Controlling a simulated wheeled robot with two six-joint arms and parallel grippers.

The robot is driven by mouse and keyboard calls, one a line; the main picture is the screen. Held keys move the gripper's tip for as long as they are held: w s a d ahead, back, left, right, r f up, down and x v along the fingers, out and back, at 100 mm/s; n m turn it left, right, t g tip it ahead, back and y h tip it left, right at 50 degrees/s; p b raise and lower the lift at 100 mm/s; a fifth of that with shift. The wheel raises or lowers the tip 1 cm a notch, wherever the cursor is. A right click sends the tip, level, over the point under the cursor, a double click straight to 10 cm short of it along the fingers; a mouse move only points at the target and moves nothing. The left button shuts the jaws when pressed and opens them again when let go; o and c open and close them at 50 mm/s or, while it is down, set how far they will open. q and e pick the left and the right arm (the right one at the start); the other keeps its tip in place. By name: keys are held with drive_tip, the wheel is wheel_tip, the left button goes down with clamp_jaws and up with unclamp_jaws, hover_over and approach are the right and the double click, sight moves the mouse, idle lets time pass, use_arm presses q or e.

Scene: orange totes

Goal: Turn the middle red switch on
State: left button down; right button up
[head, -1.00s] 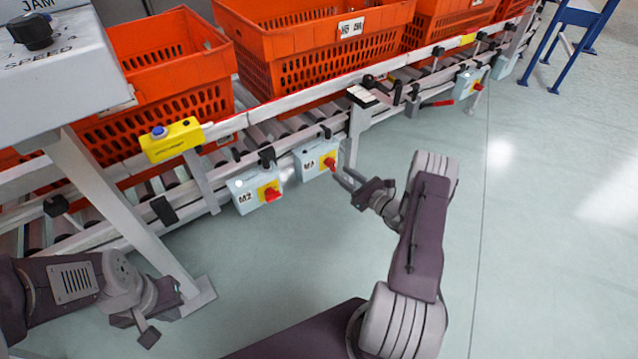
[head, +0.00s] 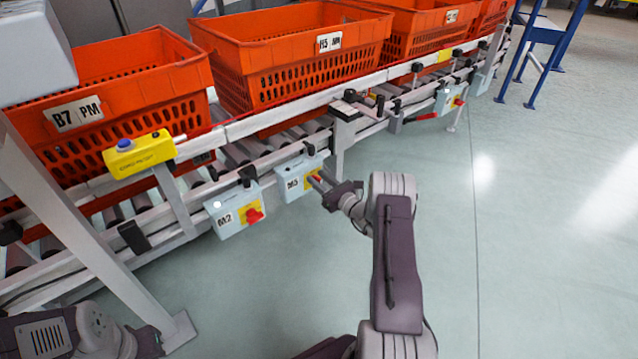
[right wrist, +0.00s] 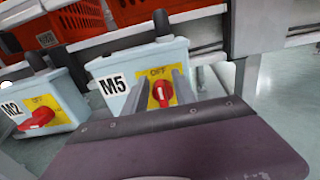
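The middle red switch (right wrist: 162,93) sits on a yellow plate on the light-blue M5 box (head: 290,183), which also shows in the right wrist view (right wrist: 115,82). The red knob stands upright in the right wrist view, under the letters "OFF". My right gripper (right wrist: 162,88) is open, with one finger on each side of the knob; small gaps show. In the head view my right gripper (head: 316,182) partly covers the switch. My left gripper is at the lower left of the head view, partly cut off; its fingers cannot be made out.
The M2 box (head: 219,205) with its red switch (head: 254,215) hangs to the left. Another switch box (head: 445,100) is far right. Orange totes (head: 280,75) stand on the conveyor above, and a yellow button box (head: 140,154) is on its rail.

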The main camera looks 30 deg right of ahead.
drive_tip(key=shift+r, duration=0.1)
clamp_jaws()
drive_tip(key=shift+s, duration=0.1)
